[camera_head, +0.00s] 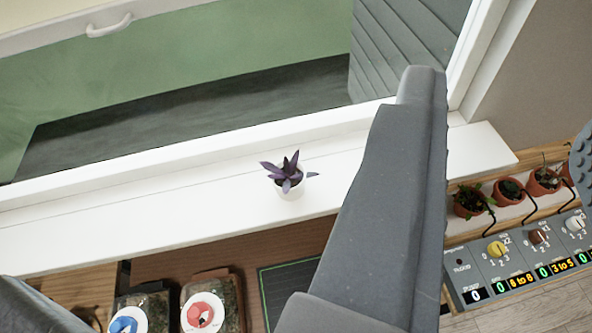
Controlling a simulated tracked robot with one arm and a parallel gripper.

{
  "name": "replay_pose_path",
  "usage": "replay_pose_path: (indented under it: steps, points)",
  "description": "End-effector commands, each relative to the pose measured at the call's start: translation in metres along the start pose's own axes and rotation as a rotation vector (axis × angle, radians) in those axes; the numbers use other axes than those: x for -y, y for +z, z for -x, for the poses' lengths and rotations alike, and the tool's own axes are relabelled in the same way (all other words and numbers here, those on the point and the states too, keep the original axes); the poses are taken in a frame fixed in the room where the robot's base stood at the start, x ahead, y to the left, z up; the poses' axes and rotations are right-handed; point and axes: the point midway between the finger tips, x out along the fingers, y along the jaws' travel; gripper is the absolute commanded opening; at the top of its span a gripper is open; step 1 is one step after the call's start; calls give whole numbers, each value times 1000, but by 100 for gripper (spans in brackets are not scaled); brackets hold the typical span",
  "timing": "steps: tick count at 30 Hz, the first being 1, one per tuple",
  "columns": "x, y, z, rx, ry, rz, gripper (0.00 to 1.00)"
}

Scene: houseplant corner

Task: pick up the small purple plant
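The small purple plant (289,175) stands upright in a small white pot (290,190) on the white windowsill (120,226). It has pointed dark purple leaves. One long grey finger of my gripper (385,205) reaches up the picture to the right of the plant, its tip past the sill. A grey part at the lower left corner (38,308) looks like the other finger, mostly cut off by the frame. The fingers are wide apart, with nothing between them in contact. The plant appears in the gap, apart from both; its depth relative to the fingers is unclear.
Several small plants in terracotta pots (508,190) stand at the right above a control panel (520,260) with dials. Two jars with a blue dial (124,325) and a red dial (202,314) are below the sill. The sill left of the plant is clear.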

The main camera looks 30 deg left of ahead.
Motion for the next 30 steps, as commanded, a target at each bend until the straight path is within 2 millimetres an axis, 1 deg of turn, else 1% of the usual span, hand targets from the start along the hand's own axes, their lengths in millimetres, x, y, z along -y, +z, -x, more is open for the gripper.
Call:
replay_pose_path:
  steps: [3,4,7,8,9,10,11,12,14,15,17,18,20,21,23,24,25,27,30]
  points:
    - [0,0,0,0,0,0,36]
    - [0,0,0,0,0,0,39]
    - [3,4,-5,4,-7,1,67]
    - [7,8,-10,6,-14,1,75]
    - [13,16,-20,11,-26,1,86]
    - [19,24,-30,17,-38,2,92]
    - [27,35,-41,25,-52,3,92]
    - [41,51,-59,32,-73,3,92]
    - [65,85,-88,49,-105,4,92]
    - [81,108,-106,59,-129,3,92]
    - [105,150,-133,77,-158,2,92]
    - [120,176,-147,85,-173,3,92]
    - [140,216,-164,96,-190,7,92]
    - [150,242,-173,107,-196,10,92]
    - [164,276,-182,113,-201,17,92]
    - [170,296,-186,117,-202,24,92]
    - [174,310,-189,121,-201,29,92]
    - [181,334,-193,124,-200,40,92]
    - [185,356,-195,125,-196,53,92]
